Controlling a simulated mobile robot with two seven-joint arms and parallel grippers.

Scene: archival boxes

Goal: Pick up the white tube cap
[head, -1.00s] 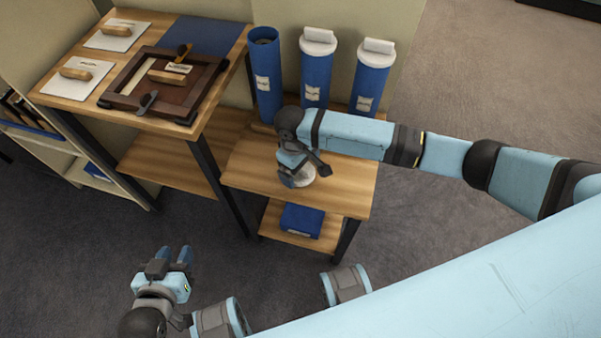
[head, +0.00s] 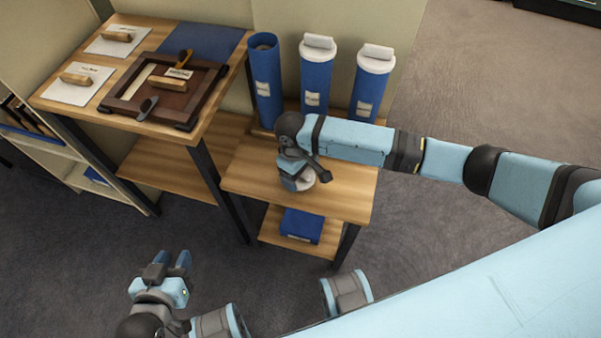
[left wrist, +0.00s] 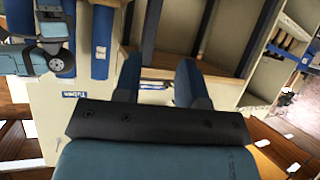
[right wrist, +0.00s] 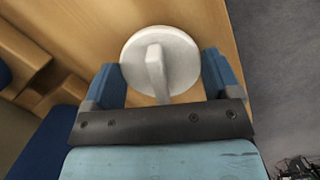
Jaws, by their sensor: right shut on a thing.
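The white tube cap (right wrist: 185,58), a round disc with a raised bar handle, is on the lower wooden table. In the right wrist view it lies between the two blue fingers of my right gripper (right wrist: 161,75), which is shut on it. In the head view the cap (head: 306,184) is partly hidden under my right gripper (head: 297,180). I cannot tell whether the cap touches the tabletop. My left gripper (head: 173,261) is over the floor at the lower left, away from the table. Its fingers are apart and empty in the left wrist view (left wrist: 158,72).
An open blue tube (head: 265,85) and two blue tubes with white caps (head: 316,80) (head: 372,85) stand behind the right arm. A higher table (head: 60,103) at left holds a brown frame (head: 190,105). A blue box (head: 302,226) is on the lower shelf.

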